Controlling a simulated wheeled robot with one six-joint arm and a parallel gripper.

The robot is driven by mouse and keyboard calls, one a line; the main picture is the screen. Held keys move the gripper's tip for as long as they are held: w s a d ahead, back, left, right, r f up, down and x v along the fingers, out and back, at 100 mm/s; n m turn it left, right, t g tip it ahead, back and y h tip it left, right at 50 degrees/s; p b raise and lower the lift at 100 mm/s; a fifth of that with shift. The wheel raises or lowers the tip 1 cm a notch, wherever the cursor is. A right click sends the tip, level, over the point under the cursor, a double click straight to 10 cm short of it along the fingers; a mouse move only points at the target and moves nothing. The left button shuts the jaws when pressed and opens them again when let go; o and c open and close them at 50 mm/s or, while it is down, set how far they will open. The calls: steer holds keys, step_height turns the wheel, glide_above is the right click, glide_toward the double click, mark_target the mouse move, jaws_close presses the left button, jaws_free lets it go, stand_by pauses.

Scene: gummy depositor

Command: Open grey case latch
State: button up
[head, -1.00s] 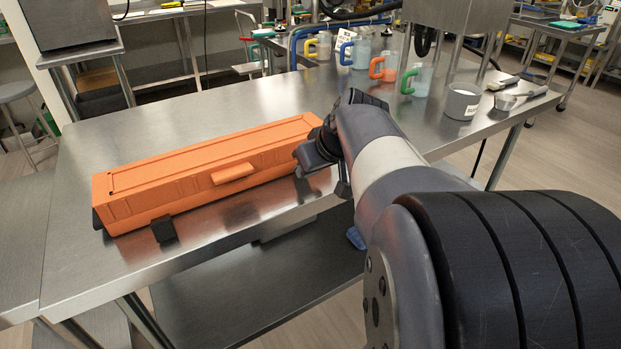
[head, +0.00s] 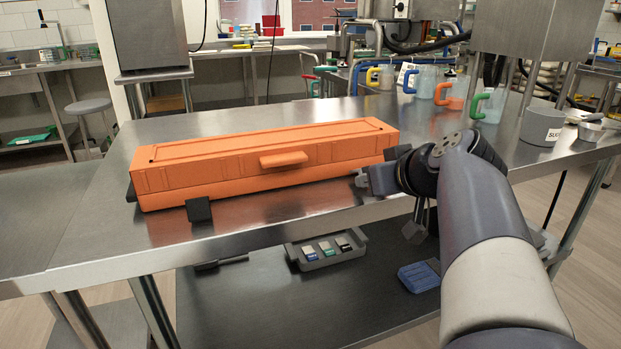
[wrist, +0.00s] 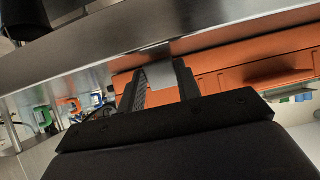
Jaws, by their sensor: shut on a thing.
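The orange case (head: 268,158) lies closed on the steel table, with a handle (head: 283,159) on its front. A dark latch (head: 199,210) sits at the lower left of its front. My gripper (head: 362,180) is at the right part of the case front. In the wrist view, my gripper (wrist: 160,84) is shut on a grey latch (wrist: 162,74), which sits between the two fingers against the orange case (wrist: 215,66). In the head view my gripper hides this latch, so its exact tilt is unclear.
The steel table (head: 90,225) has bare room left of the case. Cups with coloured handles (head: 425,84) and a grey tub (head: 541,128) stand at the back right. A grey tray (head: 326,250) and a blue item (head: 419,277) lie on the shelf below.

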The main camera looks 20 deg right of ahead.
steer(key=shift+b, duration=0.3)
steer(key=o, duration=1)
steer(key=shift+f, duration=0.1)
